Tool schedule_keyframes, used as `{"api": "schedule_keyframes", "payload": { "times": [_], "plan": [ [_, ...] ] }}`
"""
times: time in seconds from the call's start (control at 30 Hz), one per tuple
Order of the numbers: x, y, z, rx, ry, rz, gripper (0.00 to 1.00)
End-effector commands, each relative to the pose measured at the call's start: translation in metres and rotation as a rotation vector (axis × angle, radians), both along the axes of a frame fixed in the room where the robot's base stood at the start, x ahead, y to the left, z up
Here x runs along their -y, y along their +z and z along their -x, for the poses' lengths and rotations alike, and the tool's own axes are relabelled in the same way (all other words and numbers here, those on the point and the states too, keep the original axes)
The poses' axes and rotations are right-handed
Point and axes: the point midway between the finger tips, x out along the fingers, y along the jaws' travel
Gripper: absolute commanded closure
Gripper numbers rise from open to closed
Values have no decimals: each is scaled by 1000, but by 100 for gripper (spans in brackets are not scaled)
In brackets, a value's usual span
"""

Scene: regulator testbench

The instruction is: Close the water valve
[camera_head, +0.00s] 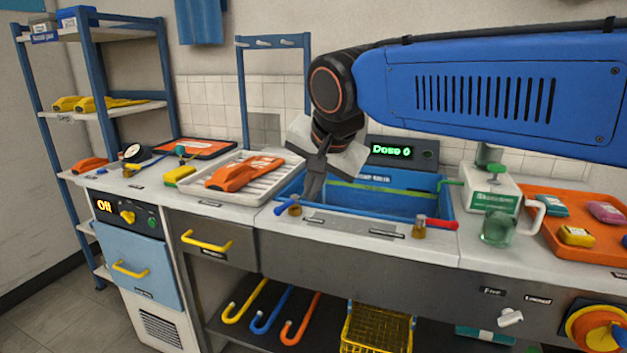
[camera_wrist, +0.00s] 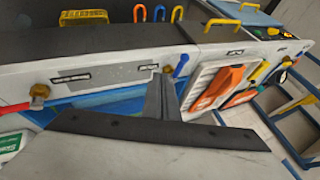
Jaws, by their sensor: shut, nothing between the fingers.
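Two brass valves stand on the front rim of the blue sink (camera_head: 395,203). The left valve (camera_head: 294,206) has a short blue lever (camera_head: 282,207), and the right valve (camera_head: 419,228) has a red lever (camera_head: 441,224) pointing right. In the wrist view the blue lever (camera_wrist: 181,65) is just beside my fingertips, and the red lever (camera_wrist: 14,108) is at the far left. My gripper (camera_head: 312,196) is shut and empty, pointing down just right of the left valve. I cannot tell whether it touches the blue lever. Its fingers also show in the wrist view (camera_wrist: 166,80).
A white rack (camera_head: 232,193) with an orange tool (camera_head: 245,172) lies left of the sink. A white dispenser (camera_head: 492,192) and green cup (camera_head: 498,229) stand to the right, beside an orange tray (camera_head: 540,236). A display (camera_head: 391,151) reading "Dose 0" is behind the sink.

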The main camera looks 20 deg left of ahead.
Motion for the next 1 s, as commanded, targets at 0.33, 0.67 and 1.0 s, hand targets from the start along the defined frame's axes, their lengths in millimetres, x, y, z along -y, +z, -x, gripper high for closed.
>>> {"api": "schedule_keyframes", "payload": {
  "times": [0.33,0.67,1.0],
  "plan": [
    [-25,-45,-25,-1,1,1,100],
    [-53,-49,-32,1,0,0,100],
    [-54,-50,-33,1,-1,0,100]
  ]
}}
